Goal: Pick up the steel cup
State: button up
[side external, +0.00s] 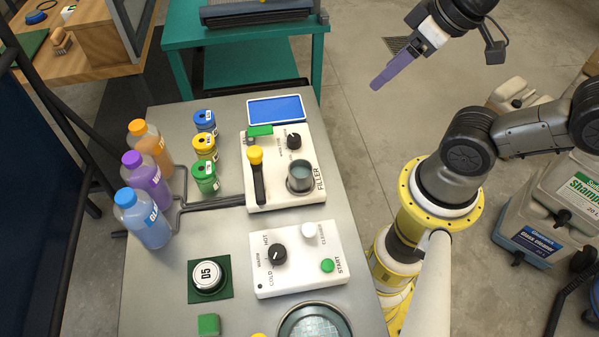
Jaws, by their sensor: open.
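A small grey metal cup (299,177), which looks like the steel cup, stands upright at the lower right of the white filler panel (256,190). Its rim faces up and its inside looks dark and bluish. My gripper (381,82), with purple fingers, is up in the air at the upper right, beyond the table's right edge. It is open, apart from the cup and holds nothing visible. The gap between its fingers is hard to make out from this side.
The filler panel has a yellow-topped lever (256,157) and a black knob (294,141) near the cup. Yellow, green and blue canisters (204,148) and several bottles (156,148) stand left. A control panel (297,259) and round dish (318,322) lie nearer.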

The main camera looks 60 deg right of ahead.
jog(key=o, duration=0.5)
jog(key=n+g, duration=0.6)
jog(key=n, duration=1.2)
send_over(301, 168)
notch_tip(301, 168, down, 8)
notch_tip(301, 168, down, 13)
jog(key=shift+r, duration=0.1)
